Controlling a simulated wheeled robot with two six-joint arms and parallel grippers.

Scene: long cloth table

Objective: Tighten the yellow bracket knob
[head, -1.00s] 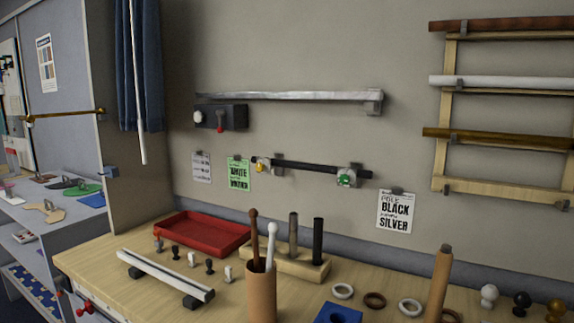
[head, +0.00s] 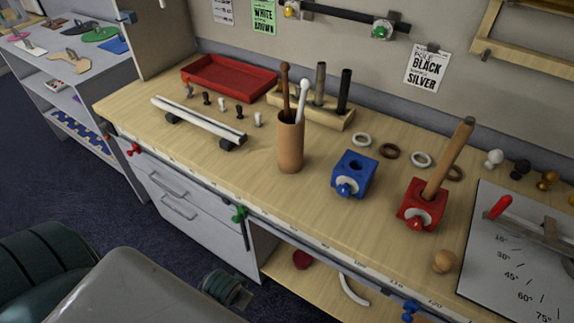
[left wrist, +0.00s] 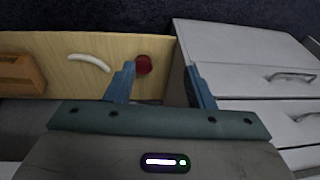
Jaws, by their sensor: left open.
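The yellow knob (head: 291,8) is on the left wall bracket, at the top edge of the head view. A black pole (head: 340,17) runs from that bracket to the right bracket, which has a green knob (head: 380,30). My left gripper (left wrist: 160,85) is open and empty in the left wrist view, in front of the bench's lower shelf and drawers, far from the yellow knob. Parts of my own arms fill the lower left of the head view. My right gripper is not in view.
The bench top holds a red tray (head: 205,73), a brown cup of sticks (head: 290,155), a blue block (head: 353,163), a red block (head: 415,213) and an angle board (head: 490,270). A dark red round thing (left wrist: 144,64) lies on the lower shelf. Several coloured knobs stick out along the bench's front edge.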

